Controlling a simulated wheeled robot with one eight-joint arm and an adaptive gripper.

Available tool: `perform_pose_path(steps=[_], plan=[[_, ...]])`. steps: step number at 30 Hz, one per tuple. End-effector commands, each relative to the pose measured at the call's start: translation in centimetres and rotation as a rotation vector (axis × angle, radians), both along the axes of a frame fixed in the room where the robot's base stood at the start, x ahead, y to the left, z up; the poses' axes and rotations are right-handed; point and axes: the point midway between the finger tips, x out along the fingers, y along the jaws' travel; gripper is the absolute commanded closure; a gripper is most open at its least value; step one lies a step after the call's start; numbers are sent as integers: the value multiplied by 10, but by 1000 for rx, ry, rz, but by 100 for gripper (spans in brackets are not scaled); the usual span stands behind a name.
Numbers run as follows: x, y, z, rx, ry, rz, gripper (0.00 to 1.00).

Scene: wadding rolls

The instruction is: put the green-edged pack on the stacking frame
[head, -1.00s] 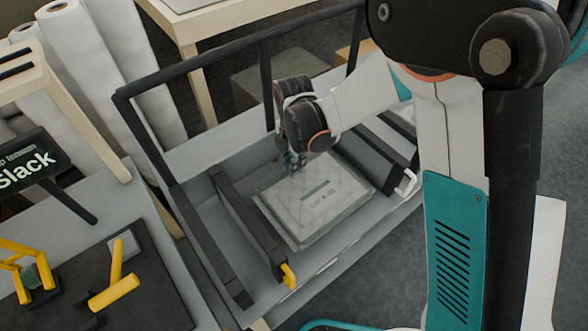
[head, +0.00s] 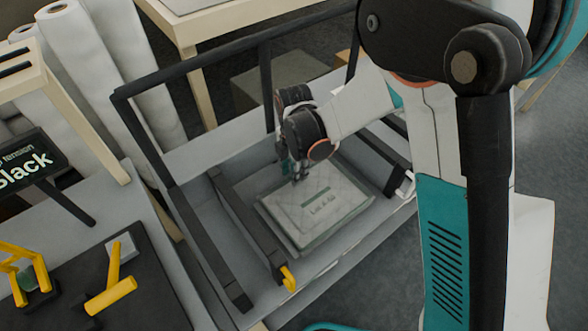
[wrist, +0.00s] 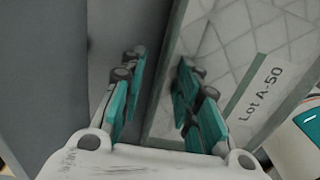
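The green-edged pack (head: 335,199) is a flat, pale quilted block with a green stripe and a "Lot A-50" label. It lies flat between two dark rails of the stacking frame (head: 240,222), which has a grey bed and a tall black back bar. My gripper (head: 298,174) points down at the pack's back edge. In the wrist view my gripper (wrist: 158,98) is open, with one finger pair over the pack (wrist: 232,60) and the other beyond its edge, over grey surface. I cannot tell whether any finger touches the pack.
A yellow-tipped clamp (head: 288,278) sits at the left rail's front end. A bench with yellow parts (head: 112,294) and a dark "Slack" sign (head: 28,166) stands to the left. White rolls (head: 85,75) stand behind. Open floor lies at the front right.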

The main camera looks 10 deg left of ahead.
Motion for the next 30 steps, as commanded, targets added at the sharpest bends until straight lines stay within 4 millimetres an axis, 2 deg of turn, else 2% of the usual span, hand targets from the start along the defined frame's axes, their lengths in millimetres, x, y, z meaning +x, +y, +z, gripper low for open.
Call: perform_pose_path(steps=[5, 12, 18, 23, 30], plan=[[0, 0, 27, 0, 0, 0, 70], [0, 0, 78, 0, 0, 0, 70], [0, 1, 108, 0, 0, 0, 70], [1, 1, 119, 0, 0, 0, 70], [1, 1, 121, 0, 0, 0, 70]])
